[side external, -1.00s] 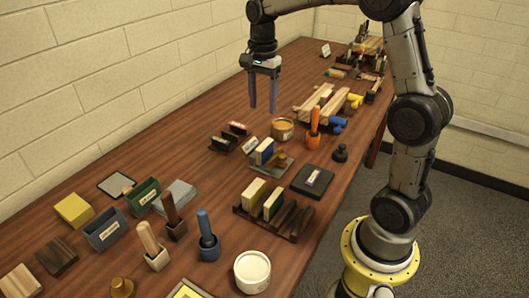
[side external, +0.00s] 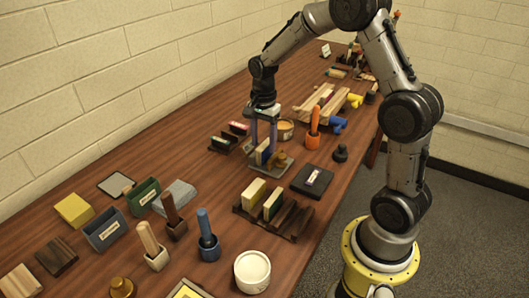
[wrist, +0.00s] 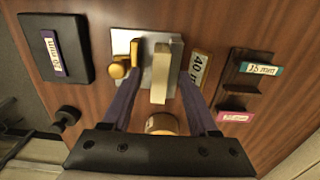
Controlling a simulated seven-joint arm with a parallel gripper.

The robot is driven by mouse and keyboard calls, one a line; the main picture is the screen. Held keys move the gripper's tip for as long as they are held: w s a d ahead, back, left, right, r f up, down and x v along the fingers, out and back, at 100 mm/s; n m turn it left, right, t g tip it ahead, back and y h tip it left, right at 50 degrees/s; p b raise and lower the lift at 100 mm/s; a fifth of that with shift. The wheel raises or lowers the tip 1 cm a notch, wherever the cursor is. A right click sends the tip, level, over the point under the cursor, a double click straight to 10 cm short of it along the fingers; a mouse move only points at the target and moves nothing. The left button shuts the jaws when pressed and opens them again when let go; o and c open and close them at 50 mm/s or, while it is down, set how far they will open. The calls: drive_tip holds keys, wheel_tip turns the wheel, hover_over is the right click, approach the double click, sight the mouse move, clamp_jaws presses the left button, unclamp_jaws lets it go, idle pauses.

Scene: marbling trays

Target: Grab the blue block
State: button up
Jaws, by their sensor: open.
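A thin upright block with a blue side and a pale edge (side external: 261,157) stands on a grey plate with a brass knob, in the middle of the table. In the wrist view the pale edge of this block (wrist: 161,72) shows between my two fingers. My gripper (side external: 264,146) is down at the block, its fingers on either side. It is open, with the wrist view (wrist: 160,82) showing a gap by each finger. The fingers partly hide the block in the side view.
The brass knob (wrist: 118,67) stands close beside one finger. A round tan tub (side external: 286,130) is just behind. A dark labelled pad (side external: 312,180), a slotted rack (side external: 290,219) and a small dark tray (side external: 230,139) lie around.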

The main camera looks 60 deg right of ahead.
drive_tip(key=shift+f, duration=0.45)
clamp_jaws()
drive_tip(key=shift+r, duration=0.1)
